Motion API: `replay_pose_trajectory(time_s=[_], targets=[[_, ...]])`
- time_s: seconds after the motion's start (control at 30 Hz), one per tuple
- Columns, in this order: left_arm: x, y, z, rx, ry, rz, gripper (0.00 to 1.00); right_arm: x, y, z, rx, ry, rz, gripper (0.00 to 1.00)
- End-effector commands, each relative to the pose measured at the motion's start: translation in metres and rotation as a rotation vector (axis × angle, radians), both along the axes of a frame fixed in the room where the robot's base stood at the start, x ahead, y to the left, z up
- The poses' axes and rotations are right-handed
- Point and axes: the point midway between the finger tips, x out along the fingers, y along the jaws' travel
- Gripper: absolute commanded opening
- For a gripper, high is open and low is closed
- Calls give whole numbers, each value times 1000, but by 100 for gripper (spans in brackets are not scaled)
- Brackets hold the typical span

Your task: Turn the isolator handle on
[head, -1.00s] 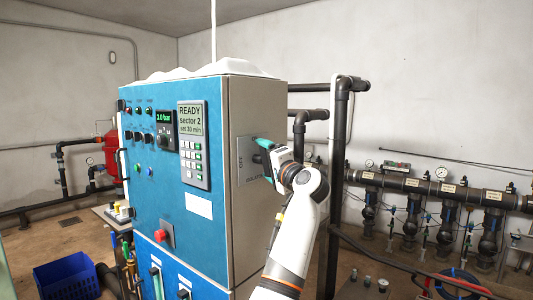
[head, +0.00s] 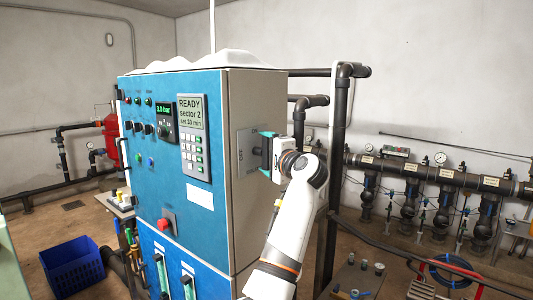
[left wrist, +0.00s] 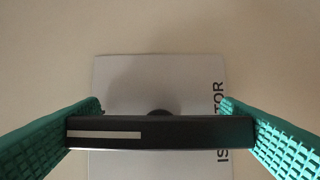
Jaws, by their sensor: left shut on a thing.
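The isolator plate (head: 247,165) is a grey panel on the beige side wall of the blue control cabinet. Its dark handle (head: 264,153) stands about upright in the head view. In the left wrist view the handle (left wrist: 160,131) is a black bar with a pale stripe, and part of the lettering "ISOLATOR" shows beside it on the plate. My left gripper (head: 267,153) has one green finger at each end of the handle and is shut on it. The gripper body hides part of the plate. My right gripper is out of view.
The blue cabinet (head: 150,205) has a display reading "READY sector 2". Dark vertical pipes (head: 336,150) stand close to the right of my left arm. A blue crate (head: 73,268) lies on the floor at left. A valve manifold (head: 430,172) runs along the back wall.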

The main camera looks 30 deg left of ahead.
Motion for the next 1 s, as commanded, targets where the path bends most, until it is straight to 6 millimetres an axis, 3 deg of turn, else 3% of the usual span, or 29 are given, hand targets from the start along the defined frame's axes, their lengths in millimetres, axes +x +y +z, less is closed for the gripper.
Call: replay_pose_trajectory(time_s=[0.07,0.1,0.2,0.43,0.57,1.0], targets=[[0,0,0,4,4,1,64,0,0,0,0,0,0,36],[0,0,0,4,4,1,88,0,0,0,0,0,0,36],[0,0,0,4,4,1,100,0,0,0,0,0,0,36],[-1,-1,0,2,1,1,100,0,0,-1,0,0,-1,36],[-5,-13,-3,3,-1,-1,100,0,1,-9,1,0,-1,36],[-45,-90,-3,2,0,-2,100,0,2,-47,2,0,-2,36]])
